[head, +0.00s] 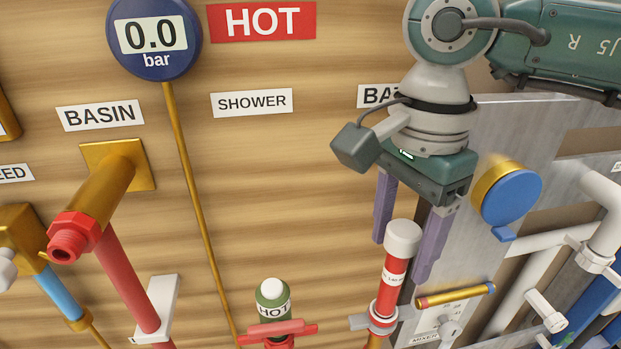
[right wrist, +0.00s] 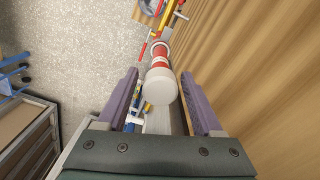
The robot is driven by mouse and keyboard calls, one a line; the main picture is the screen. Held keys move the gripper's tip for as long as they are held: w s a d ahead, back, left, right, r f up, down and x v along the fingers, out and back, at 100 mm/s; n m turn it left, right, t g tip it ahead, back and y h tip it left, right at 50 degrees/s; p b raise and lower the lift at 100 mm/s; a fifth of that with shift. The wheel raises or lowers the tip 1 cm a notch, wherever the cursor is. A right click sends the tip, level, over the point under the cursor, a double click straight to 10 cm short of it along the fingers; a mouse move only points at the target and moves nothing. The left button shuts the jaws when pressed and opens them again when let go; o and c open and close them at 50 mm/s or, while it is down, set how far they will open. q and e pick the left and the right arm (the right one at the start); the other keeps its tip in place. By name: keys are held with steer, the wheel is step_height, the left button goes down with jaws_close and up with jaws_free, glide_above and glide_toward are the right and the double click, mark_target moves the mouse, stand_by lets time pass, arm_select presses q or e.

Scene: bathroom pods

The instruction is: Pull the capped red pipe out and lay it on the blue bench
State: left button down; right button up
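The capped red pipe (head: 394,272) stands upright with a white cap (head: 403,238) and a white label band. Its lower end sits in a white collar clip on the wall. My right gripper (head: 403,258) is open and points down, with one purple finger on each side of the pipe's top. In the right wrist view the white cap (right wrist: 158,86) lies between the fingers, with a visible gap on both sides. My left gripper is not in view. I cannot make out the blue bench for certain.
A HOT valve (head: 272,310) with a red handle stands left of the pipe. A blue round cap (head: 511,197) on a brass fitting is right of my gripper. A brass tube (head: 455,296) and white pipes (head: 525,240) crowd the right. The wood wall behind is flat.

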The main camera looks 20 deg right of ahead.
jaws_close()
stand_by(0.8)
